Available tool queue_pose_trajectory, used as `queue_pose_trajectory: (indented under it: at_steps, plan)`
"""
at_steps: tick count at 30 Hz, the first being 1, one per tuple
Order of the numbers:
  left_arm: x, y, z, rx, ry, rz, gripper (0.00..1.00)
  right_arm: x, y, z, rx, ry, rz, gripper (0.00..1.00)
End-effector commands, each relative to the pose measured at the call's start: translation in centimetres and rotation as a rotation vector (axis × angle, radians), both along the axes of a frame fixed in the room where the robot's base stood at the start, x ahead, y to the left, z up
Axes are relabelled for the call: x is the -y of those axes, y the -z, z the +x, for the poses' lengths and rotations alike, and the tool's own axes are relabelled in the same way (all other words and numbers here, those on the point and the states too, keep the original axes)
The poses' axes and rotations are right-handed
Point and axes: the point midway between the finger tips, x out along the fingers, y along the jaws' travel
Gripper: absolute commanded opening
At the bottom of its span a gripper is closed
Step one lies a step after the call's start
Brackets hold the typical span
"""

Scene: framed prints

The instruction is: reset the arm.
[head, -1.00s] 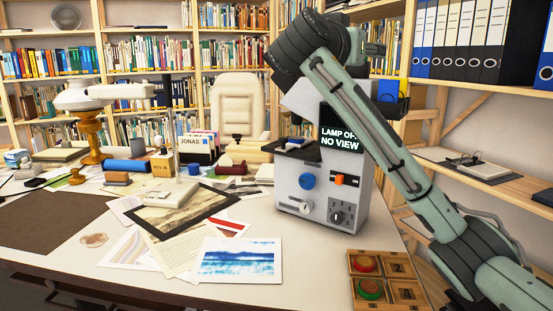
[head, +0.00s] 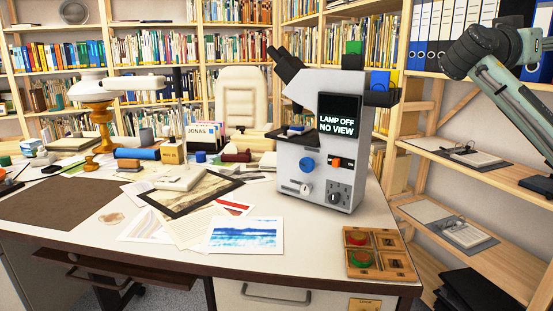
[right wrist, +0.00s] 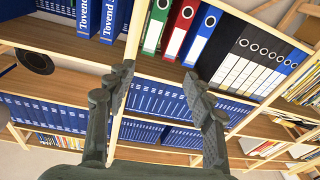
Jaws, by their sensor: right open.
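My right arm (head: 505,85) comes in from the right edge of the head view, raised in front of the binder shelves and clear of the desk. My right gripper (right wrist: 157,80) shows in the right wrist view with its two dark fingers spread wide and nothing between them. Shelves of binders and books lie beyond the fingers. I cannot make out the right fingertips in the head view. My left arm and gripper are not in view.
A microscope-like device (head: 325,140) reading "LAMP OFF NO VIEW" stands on the white desk (head: 310,240). A wooden box (head: 378,254) sits near the desk's right corner. Prints (head: 245,235), papers and a lamp (head: 95,88) lie further left. Shelves (head: 480,165) stand close on the right.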

Motion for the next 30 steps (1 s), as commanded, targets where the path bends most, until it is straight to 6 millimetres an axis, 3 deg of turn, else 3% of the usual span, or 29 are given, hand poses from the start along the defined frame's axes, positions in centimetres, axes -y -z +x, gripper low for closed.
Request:
queue_pose_trajectory:
  at_steps: [1,3,9,12,17,20,23,25,30]
  plan:
    - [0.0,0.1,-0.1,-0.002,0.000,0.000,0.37,2.1,-0.4,-1.2,0.000,0.043,-0.013,0.53]
    - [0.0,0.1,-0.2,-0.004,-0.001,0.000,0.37,4.4,-0.8,-2.6,0.000,0.092,-0.027,0.53]
    - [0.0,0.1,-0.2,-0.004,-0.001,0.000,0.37,10.1,-2.0,-6.9,0.001,0.218,-0.063,0.53]
    - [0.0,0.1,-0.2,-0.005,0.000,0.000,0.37,9.4,2.3,-4.3,-0.111,0.163,-0.068,0.53]
    - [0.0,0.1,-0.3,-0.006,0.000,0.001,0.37,9.5,8.3,-2.1,-0.267,0.101,-0.081,0.53]
    - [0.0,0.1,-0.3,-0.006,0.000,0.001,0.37,9.5,12.9,-1.0,-0.383,0.055,-0.088,0.53]
    - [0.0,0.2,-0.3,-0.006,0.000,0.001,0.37,9.4,18.8,-0.2,-0.520,-0.004,-0.094,0.53]
    - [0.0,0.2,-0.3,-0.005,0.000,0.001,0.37,9.3,23.8,0.0,-0.635,-0.054,-0.100,0.53]
    - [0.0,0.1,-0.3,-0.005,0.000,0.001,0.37,9.0,36.6,-1.9,-0.922,-0.192,-0.106,0.53]
